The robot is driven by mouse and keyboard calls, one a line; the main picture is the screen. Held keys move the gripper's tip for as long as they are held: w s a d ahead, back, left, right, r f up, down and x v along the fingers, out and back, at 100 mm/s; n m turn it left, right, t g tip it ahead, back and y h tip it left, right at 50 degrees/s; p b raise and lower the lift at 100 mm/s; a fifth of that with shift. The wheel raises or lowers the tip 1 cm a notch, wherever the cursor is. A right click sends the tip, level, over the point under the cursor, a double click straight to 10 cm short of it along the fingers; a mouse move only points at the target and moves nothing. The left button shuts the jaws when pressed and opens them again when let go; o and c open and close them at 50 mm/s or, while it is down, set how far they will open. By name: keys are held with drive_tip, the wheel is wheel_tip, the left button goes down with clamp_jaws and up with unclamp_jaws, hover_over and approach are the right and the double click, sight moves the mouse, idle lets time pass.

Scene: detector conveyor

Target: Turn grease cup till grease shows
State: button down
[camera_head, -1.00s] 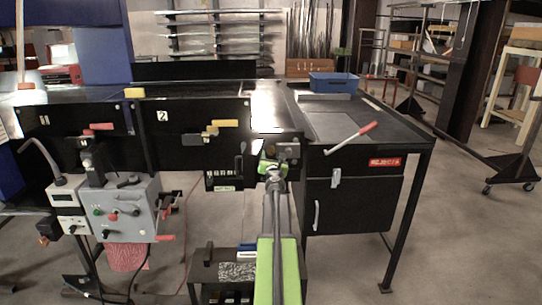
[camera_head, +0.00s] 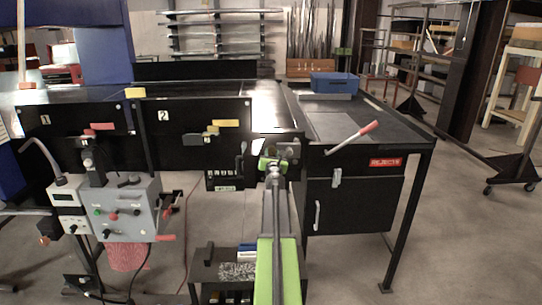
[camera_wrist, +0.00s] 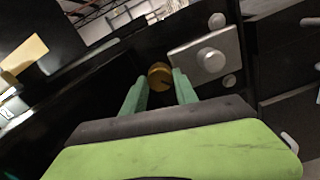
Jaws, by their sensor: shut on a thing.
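The grease cup appears as a small round brass cap (camera_wrist: 159,76) in the wrist view, beside a grey plate with a round boss (camera_wrist: 208,58). My gripper (camera_wrist: 160,84) has its two green fingers on either side of the cap, shut on it. In the head view, my gripper (camera_head: 275,164) reaches the right end of the black conveyor front, and it hides the cup there. No grease can be made out on the cap at this size.
A reject table (camera_head: 408,140) with a red-handled lever (camera_head: 350,138) and blue bin (camera_head: 335,83) stands right of my arm. A grey control box (camera_head: 128,208) hangs at left. Panel 2 has a yellow tag (camera_head: 226,123). Open floor lies at far right.

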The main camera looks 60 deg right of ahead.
drive_tip(key=shift+d+m, duration=0.1)
drive_tip(key=shift+m, duration=0.3)
drive_tip(key=m, duration=0.4)
drive_tip(key=shift+m, duration=2)
drive_tip(key=c, duration=1)
unclamp_jaws()
drive_tip(key=shift+d, duration=0.1)
drive_tip(key=shift+o, duration=0.2)
